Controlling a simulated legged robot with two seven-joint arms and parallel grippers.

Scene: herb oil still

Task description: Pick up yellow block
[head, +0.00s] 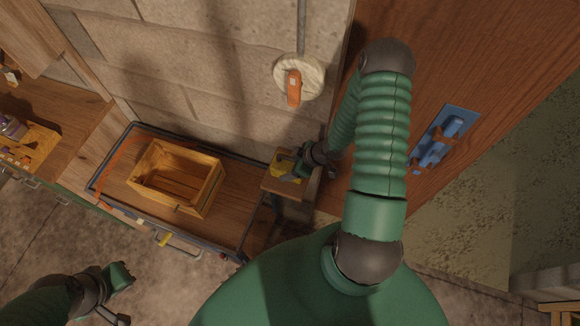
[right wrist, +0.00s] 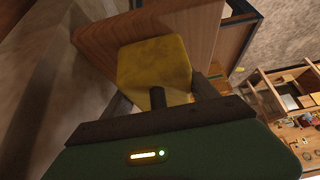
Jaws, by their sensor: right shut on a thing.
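The yellow block (head: 281,168) is at a small wooden stand (head: 283,187) beside the stone wall in the head view. My right gripper (head: 299,165) reaches it from the right and is shut on it. In the right wrist view the yellow block (right wrist: 154,62) fills the space between the dark fingers, in front of a wooden surface. I cannot tell whether the block still touches the stand. My left gripper (head: 118,294) is at the lower left, with its fingers apart and nothing between them, far from the block.
A wooden crate (head: 177,206) stands on a dark-framed bench (head: 240,200) left of the stand. An orange-handled thing on a round pale plate (head: 312,78) is on the wall. A blue panel (head: 462,119) is on the wooden surface at right. Shelves with small items are at far left.

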